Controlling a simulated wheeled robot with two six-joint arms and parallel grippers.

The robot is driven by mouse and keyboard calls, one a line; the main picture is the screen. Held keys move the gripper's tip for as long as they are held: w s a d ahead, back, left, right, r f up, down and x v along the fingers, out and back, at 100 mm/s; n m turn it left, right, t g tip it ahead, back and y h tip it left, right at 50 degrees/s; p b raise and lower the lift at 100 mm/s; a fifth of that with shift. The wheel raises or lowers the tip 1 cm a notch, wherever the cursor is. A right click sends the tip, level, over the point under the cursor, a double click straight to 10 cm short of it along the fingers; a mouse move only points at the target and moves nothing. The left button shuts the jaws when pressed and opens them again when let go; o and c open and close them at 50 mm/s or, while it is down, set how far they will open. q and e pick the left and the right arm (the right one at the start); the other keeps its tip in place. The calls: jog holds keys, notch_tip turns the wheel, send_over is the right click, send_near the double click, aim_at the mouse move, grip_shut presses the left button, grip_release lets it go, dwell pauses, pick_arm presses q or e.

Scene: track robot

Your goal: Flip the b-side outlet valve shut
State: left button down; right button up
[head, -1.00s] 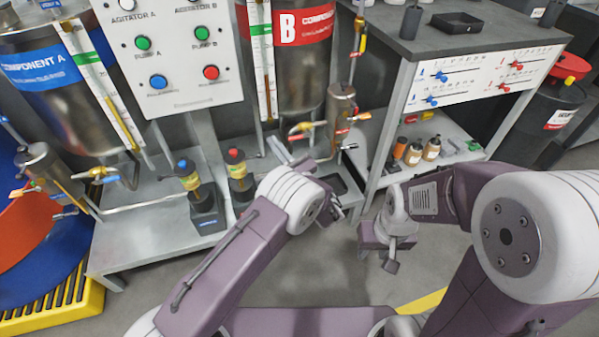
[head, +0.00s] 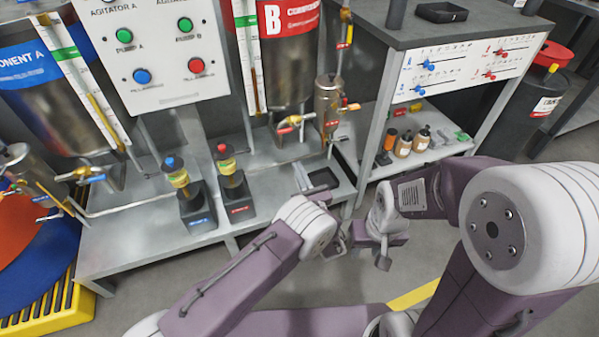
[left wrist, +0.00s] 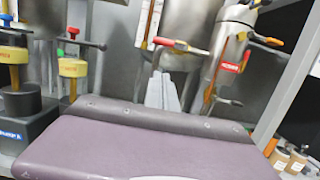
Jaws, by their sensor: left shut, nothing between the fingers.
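The b-side outlet valve (head: 294,121) is a brass fitting with a red lever handle under the steel B tank (head: 288,75). In the left wrist view its red lever (left wrist: 180,47) lies roughly level across the pipe, tilting slightly down to the right. My left gripper (head: 301,172) is below the valve and apart from it, partly hidden by my own arm. Its grey fingers (left wrist: 163,88) are shut and empty in the left wrist view, pointing up below the lever. My right gripper (head: 384,258) hangs in front of the bench, away from the valve; its finger gap is not clear.
A canister (head: 328,97) with small coloured handles stands right of the valve. Two pumps, blue-topped (head: 177,172) and red-topped (head: 228,165), stand left on the metal bench (head: 140,235). A black tray (head: 322,180) lies nearby. A shelf unit (head: 375,115) stands right.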

aim_at(288, 130)
pick_arm(q)
jog(key=w+a+r+b, duration=0.2)
jog(key=w+r+b, duration=0.1)
jog(key=w, duration=0.4)
jog(key=shift+w+a+r, duration=0.25)
jog(key=shift+w+r, duration=0.05)
jog(key=shift+r, duration=0.45)
jog(key=shift+d, duration=0.1)
